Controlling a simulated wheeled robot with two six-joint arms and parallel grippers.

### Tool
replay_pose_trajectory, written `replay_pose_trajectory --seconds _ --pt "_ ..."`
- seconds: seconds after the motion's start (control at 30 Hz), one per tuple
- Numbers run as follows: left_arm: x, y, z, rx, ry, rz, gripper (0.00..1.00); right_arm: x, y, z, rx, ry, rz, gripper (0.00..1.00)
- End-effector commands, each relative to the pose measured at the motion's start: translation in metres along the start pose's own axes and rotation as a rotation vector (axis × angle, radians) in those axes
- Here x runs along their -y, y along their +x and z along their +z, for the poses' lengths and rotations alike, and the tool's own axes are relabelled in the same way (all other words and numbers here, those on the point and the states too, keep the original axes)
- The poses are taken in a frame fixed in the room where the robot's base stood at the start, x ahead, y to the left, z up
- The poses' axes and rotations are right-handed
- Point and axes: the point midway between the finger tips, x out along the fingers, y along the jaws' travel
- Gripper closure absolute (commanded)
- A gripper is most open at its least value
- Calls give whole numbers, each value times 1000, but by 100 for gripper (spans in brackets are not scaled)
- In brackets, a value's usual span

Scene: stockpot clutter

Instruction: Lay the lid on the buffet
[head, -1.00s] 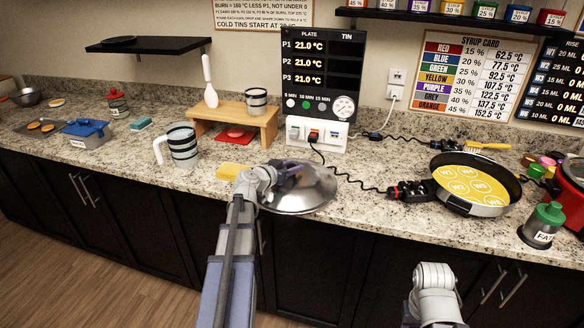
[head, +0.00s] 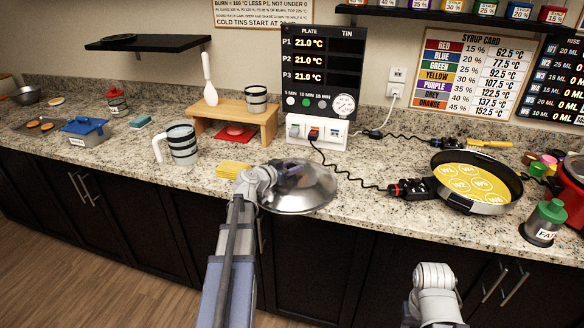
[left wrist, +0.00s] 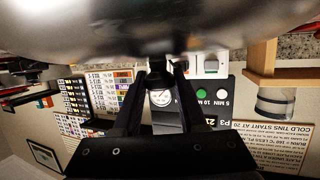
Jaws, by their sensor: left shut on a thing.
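The lid (head: 308,192) is a shiny silver dome at the front middle of the speckled stone counter, the buffet (head: 352,222). My left gripper (head: 284,176) is shut on the lid's knob. In the left wrist view the fingers of my left gripper (left wrist: 156,78) meet at the knob, and the lid (left wrist: 130,28) fills the top. The lid overlaps the counter's front edge in the head view. I cannot tell whether it touches the top. Only a link of my right arm shows at the lower right; its gripper is not in view.
A yellow sponge (head: 233,169) lies just left of the lid, with a striped jug (head: 183,145) beyond it. A wooden stand (head: 262,124) and a white switch box (head: 318,133) stand behind. A black cable and a pan (head: 497,206) are to the right.

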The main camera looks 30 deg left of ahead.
Motion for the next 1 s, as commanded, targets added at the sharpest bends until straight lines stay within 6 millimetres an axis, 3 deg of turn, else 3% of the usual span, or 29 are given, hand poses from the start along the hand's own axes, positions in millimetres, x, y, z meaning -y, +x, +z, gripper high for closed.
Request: replay_pose_trajectory --seconds 0.03,0.07,0.33,0.73,1.0 --pt "0 0 2 -1 -1 0 100 0 2 0 0 0 0 50" --pt "0 0 0 -1 -1 0 56 0 1 0 0 0 0 50" --pt "0 0 0 0 0 0 25 0 0 0 0 0 0 50" --pt "0 -6 0 1 0 0 24 0 -2 0 0 0 0 50" --pt "-1 -42 -1 0 -1 -2 24 -1 -13 1 0 0 0 50"
